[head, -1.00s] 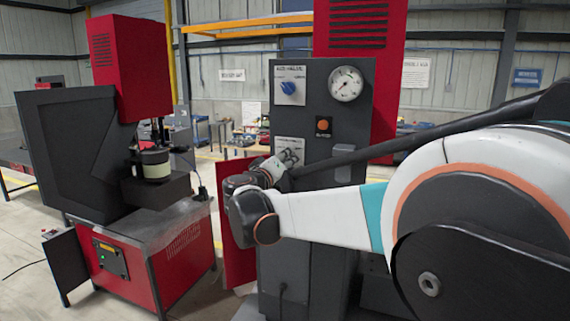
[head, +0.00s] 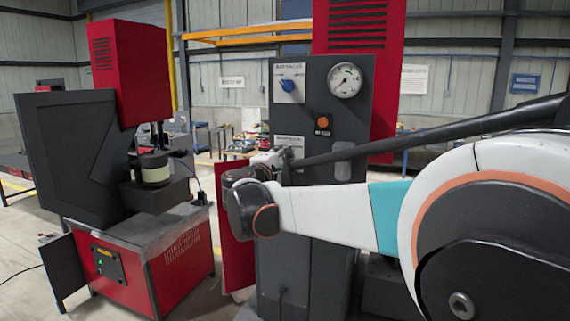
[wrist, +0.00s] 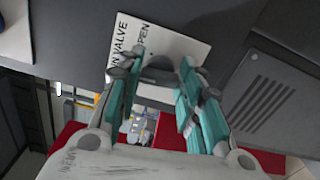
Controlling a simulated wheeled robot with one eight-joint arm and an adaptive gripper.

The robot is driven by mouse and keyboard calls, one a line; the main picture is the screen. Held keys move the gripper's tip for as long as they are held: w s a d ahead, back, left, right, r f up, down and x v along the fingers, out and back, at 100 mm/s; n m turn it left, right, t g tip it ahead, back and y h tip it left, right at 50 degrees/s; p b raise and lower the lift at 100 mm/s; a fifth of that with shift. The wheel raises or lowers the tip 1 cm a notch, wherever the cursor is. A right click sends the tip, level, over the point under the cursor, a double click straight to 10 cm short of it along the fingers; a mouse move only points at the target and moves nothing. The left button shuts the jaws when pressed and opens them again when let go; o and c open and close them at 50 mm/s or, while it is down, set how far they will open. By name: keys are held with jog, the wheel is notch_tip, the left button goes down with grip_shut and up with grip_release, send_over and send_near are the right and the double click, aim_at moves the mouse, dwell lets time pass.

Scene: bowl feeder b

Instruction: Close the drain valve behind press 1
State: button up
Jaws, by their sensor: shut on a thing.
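The drain valve's white label plate (wrist: 150,45) shows in the wrist view on a dark panel, with "VALVE" and "OPEN" partly legible. My gripper (wrist: 162,66) is in front of it, its teal-lined fingers on both sides of a dark valve handle (wrist: 159,71) and shut on it. The handle's full shape and its angle are hard to tell behind the fingers. In the head view my gripper (head: 277,158) is at the label plate (head: 289,140) on the front of the grey control cabinet (head: 325,215); the handle is hidden there.
A red and black press (head: 70,150) stands at the left. A red panel (head: 236,250) is beside the cabinet. Open floor shows between press and cabinet.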

jog(key=shift+n+b, duration=0.55)
jog(key=shift+n, duration=3.25)
jog(key=o, duration=1.1)
jog(key=shift+a, duration=0.1)
jog(key=v, duration=0.7)
jog(key=shift+s+a, duration=0.1)
jog(key=shift+s, duration=0.2)
